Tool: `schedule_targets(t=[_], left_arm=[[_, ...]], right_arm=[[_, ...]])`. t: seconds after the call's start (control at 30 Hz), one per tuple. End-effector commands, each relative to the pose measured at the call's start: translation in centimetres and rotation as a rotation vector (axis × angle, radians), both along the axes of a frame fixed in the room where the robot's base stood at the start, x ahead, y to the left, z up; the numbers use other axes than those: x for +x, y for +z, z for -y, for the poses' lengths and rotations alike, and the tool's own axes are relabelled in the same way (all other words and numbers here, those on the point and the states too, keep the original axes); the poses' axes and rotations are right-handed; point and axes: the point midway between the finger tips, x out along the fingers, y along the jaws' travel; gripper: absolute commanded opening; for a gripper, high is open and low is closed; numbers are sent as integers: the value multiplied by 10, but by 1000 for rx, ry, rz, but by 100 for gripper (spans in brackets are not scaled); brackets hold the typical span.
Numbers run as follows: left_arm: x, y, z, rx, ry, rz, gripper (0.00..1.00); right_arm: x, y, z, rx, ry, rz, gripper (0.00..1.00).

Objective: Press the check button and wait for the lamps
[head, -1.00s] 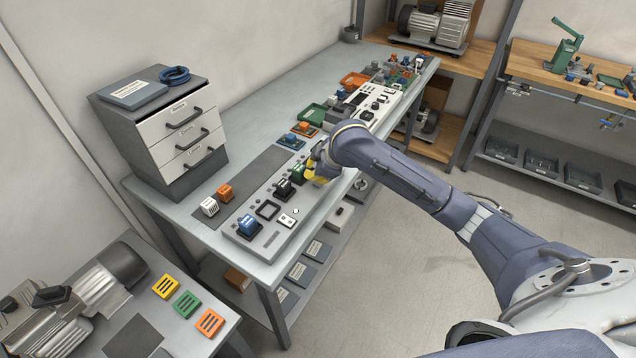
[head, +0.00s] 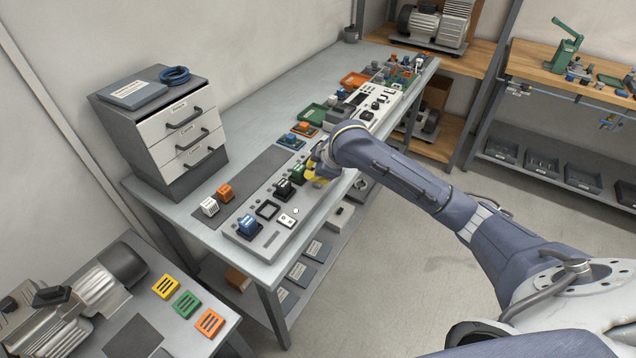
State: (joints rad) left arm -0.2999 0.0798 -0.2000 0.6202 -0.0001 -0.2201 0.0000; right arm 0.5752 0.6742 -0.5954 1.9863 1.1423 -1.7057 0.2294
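A light grey panel (head: 268,236) lies along the front of the table and carries several coloured blocks. A blue block (head: 248,224) sits at its near end, with a black block (head: 284,189) and a green block (head: 299,171) farther along. A small white plate with dark marks (head: 288,219) is on the panel; I cannot tell whether it holds the check button or lamps. My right gripper (head: 314,172) is over the panel beside the green block, with something yellow at its tip. Its fingers are too small and hidden to read. My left gripper is out of view.
A drawer cabinet (head: 150,170) stands behind. Trays and another white unit (head: 377,104) fill the far table. Yellow, green and orange slotted blocks lie on the lower left bench.

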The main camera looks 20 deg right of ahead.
Motion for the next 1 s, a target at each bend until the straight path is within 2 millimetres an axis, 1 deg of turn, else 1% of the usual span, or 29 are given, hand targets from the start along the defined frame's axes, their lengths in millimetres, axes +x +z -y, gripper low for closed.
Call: schedule_targets(t=[0.23,1.0], left_arm=[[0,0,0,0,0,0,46],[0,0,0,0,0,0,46]], right_arm=[[0,-6,0,0,0,0,0],[0,-10,0,0,0,-1,0]])
